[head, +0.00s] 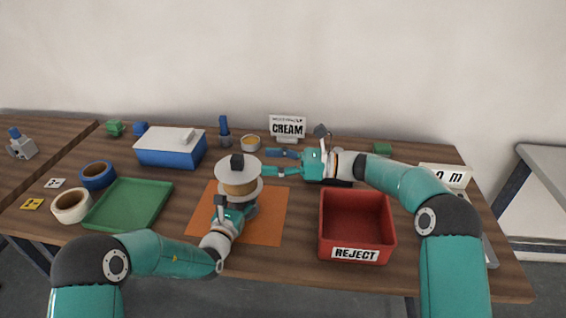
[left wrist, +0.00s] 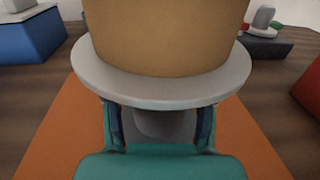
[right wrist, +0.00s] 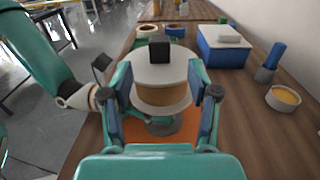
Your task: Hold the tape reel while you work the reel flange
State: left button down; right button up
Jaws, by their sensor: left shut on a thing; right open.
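The tape reel (head: 240,188) stands upright on the orange mat (head: 268,220), with a tan roll between pale discs. The reel flange (head: 249,167) is the pale upper disc, with a black block on top of it. In the left wrist view, my left gripper (left wrist: 158,130) is shut on the grey stem under the reel's lower disc. My right gripper (head: 284,163) is open just right of the flange. In the right wrist view, the flange (right wrist: 150,75) lies between the spread blue finger pads; I cannot tell whether they touch it.
A red REJECT bin (head: 340,230) stands to the right and a green tray (head: 110,212) to the left. Tape rolls (head: 72,206) lie at far left.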

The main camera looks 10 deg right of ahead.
aim_at(237, 157)
jog(key=x, duration=0.9)
jog(key=shift+f, duration=0.1)
grip_shut()
jog(key=shift+r, duration=0.3)
dwell(0.6)
jog(key=shift+r, duration=1.3)
jog(key=shift+r, duration=0.1)
jog(key=shift+r, duration=2.15)
